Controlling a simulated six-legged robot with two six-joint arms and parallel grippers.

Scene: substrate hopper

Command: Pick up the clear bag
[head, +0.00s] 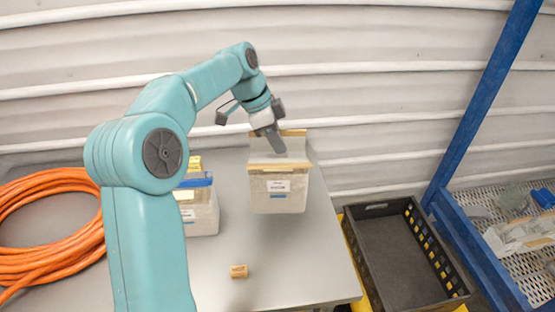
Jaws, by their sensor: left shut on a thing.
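The clear bag (278,193) has a tan strip across its top and a small white label with a blue mark. It shows near the middle of the head view, upright, at the far right part of the grey table. My left gripper (270,140) reaches down from above and is shut on the clear bag at its upper part. The fingertips partly cover the grip point. I cannot tell whether the bag's base touches the table. My right gripper is not in view.
Another bag with a blue strip (198,210) stands left of it, partly behind my arm. A small tan cylinder (239,271) is on the grey table (285,262). An orange coil (45,225) lies left. A black crate (400,255) and a blue-framed mesh shelf (530,268) are right.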

